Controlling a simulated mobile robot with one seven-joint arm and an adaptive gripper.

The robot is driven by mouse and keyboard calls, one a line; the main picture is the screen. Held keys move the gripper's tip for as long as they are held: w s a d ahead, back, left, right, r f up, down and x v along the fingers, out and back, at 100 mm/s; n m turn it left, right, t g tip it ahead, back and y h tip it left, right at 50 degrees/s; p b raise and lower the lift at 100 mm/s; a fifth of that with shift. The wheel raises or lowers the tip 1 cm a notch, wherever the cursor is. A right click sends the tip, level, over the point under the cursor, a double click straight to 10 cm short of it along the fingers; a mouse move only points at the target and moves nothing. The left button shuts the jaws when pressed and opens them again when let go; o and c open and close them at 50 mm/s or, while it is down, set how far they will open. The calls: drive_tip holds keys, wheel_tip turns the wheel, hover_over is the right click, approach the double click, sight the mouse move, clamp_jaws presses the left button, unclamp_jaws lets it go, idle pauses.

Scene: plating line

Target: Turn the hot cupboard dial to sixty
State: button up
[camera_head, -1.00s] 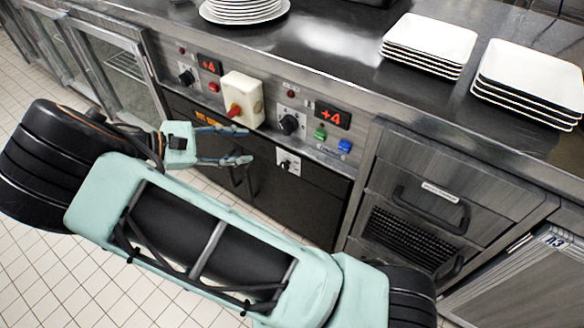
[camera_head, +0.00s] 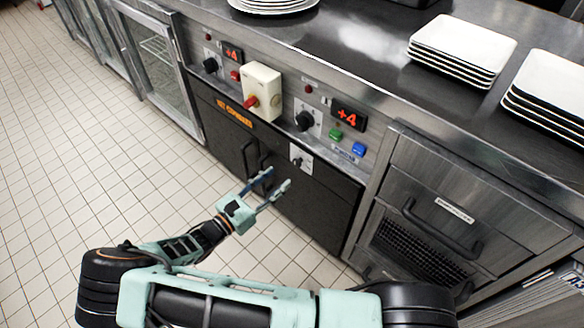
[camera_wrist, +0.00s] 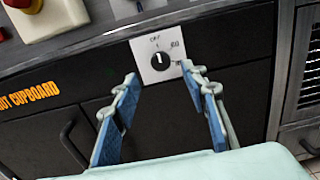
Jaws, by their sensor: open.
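The hot cupboard dial is a small black knob (camera_wrist: 160,60) on a white plate with printed marks, on the dark cupboard front. In the wrist view its white pointer line stands nearly upright, towards the mark that looks like OFF. In the head view the dial (camera_head: 297,161) sits below the control panel. My gripper (camera_head: 278,178) is open and empty in front of the cupboard, below and left of the dial. In the wrist view my gripper (camera_wrist: 160,85) has its two blue-padded fingers spread, with the dial beyond them, between and above the tips. I see no contact.
The orange HOT CUPBOARD label (camera_wrist: 42,95) is left of the dial. Above are a cream box with a red knob (camera_head: 262,88), another black knob (camera_head: 304,121), and green and blue buttons (camera_head: 358,149). Cupboard handles (camera_head: 250,155) stand out near my gripper. Plates (camera_head: 462,48) stand on the counter.

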sight(296, 165)
drive_tip(key=x, duration=0.7)
drive_tip(key=shift+d+b, duration=0.1)
drive_tip(key=shift+b, duration=0.3)
clamp_jaws()
drive_tip(key=shift+m, duration=0.3)
drive_tip(key=m, duration=0.5)
drive_tip(key=shift+f+m+p, duration=0.1)
drive_tip(key=shift+m+p, duration=0.2)
drive_tip(key=m, duration=0.5)
drive_tip(key=shift+s+f+m, duration=0.1)
drive_tip(key=shift+m, duration=0.3)
